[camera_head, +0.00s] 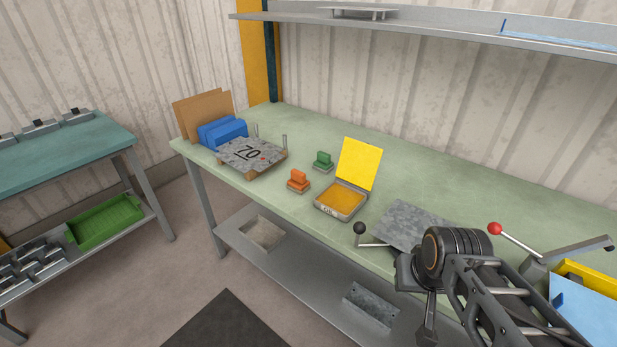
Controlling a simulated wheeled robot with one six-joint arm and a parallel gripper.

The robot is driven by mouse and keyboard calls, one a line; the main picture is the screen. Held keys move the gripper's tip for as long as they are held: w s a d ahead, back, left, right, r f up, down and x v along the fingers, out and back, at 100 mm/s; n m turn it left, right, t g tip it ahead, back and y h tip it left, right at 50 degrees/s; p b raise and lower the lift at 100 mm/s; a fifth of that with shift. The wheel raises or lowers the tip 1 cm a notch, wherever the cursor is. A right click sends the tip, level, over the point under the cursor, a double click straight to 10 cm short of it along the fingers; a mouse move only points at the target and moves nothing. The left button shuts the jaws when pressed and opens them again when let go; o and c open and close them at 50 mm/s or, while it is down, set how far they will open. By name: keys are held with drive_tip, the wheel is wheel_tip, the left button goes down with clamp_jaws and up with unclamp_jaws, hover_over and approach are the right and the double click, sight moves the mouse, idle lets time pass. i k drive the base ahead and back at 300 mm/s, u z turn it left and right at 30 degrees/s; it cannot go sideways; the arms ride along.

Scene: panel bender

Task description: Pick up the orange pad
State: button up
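Two things on the green bench top (250,185) are orange. One is a small orange block with a raised grip (298,180), standing upright near the front edge. The other is the orange surface (344,197) inside a shallow grey box (338,213) with its yellow lid (359,164) raised. I cannot tell for sure which one is called the pad. My dark arm is at the lower right, to the right of and apart from both. Its end, which seems to be my gripper (428,318), points down by the bench's front edge. Its fingers cannot be made out.
A green block (323,159) stands just behind the orange one. A black-knobbed lever (360,229) and grey sheet (413,224) lie between the box and my arm. A shelf (430,26) hangs above.

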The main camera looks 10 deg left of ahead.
sight(298, 183)
drive_tip(key=u, duration=0.7)
drive_tip(key=i, duration=1)
drive_tip(key=u, duration=0.4)
